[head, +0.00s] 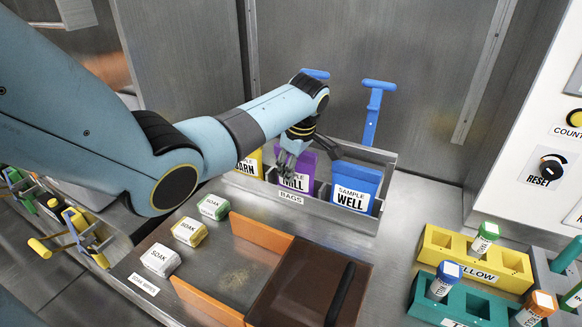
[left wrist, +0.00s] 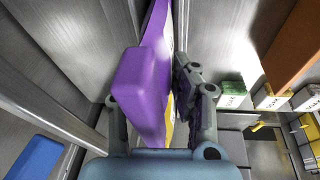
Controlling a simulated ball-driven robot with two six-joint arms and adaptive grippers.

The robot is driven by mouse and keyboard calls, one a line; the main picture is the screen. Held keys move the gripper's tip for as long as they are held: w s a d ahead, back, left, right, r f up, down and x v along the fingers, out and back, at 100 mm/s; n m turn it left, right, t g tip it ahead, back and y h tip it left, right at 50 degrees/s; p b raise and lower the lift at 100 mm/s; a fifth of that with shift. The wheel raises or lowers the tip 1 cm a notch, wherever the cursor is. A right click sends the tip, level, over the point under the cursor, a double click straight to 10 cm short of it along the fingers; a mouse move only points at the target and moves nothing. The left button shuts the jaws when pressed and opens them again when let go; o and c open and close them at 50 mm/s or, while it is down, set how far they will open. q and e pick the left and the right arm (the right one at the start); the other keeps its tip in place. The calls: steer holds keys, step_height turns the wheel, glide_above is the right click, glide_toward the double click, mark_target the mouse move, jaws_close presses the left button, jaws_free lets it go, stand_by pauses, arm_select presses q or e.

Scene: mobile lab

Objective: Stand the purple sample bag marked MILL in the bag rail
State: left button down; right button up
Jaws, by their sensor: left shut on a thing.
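The purple bag marked MILL (head: 307,176) is upright at the grey bag rail (head: 291,199) labelled BAGS, between the yellow bag (head: 249,163) and the blue WELL bag (head: 356,186). Its lower edge is hidden behind the rail's front wall, so I cannot tell whether it rests on the bottom. My left gripper (head: 296,152) is shut on it from above, with fingers over part of its label. In the left wrist view the purple bag (left wrist: 140,85) stands between the two fingers, and the blue bag (left wrist: 33,158) is at the lower left. My right gripper is not in view.
Blue-handled tools (head: 374,103) stand behind the rail. In front are a brown tray with orange sides (head: 262,233) and small SOAK packets (head: 189,232). A yellow rack (head: 478,264) and a green rack (head: 445,308) with vials are at the right. A metal wall is close behind.

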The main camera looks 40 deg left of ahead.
arm_select(q)
steer(key=c, duration=1.1)
jaws_free()
steer(key=shift+f, duration=0.1)
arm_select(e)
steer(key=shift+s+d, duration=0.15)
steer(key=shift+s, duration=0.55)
arm_select(q)
steer(key=v, duration=1.2)
steer(key=shift+p, duration=0.4)
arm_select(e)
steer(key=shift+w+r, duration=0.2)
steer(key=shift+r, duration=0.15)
